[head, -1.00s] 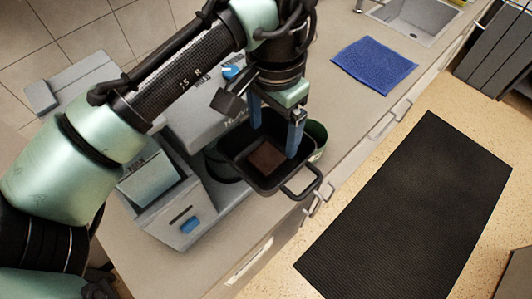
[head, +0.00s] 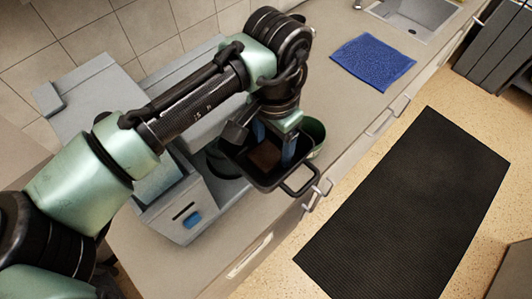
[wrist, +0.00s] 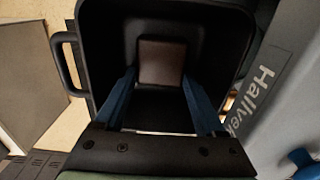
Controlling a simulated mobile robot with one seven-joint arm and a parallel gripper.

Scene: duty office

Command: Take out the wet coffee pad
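The wet coffee pad (head: 265,156) is a dark brown square on the floor of a black square holder with a loop handle (head: 302,181). In the wrist view the pad (wrist: 161,62) lies flat, beyond and between my fingertips. My gripper (head: 272,150) points down into the holder with its two blue fingers apart. In the wrist view my gripper (wrist: 160,80) is open and empty, its fingers inside the walls of the holder (wrist: 228,38). I cannot tell how far the tips are above the pad.
The grey coffee machine (head: 182,215) stands left of the holder. A green round container (head: 316,134) is close behind the holder's right side. A blue cloth (head: 372,62) lies on the counter near the sink (head: 420,16). A black mat (head: 405,205) lies on the floor.

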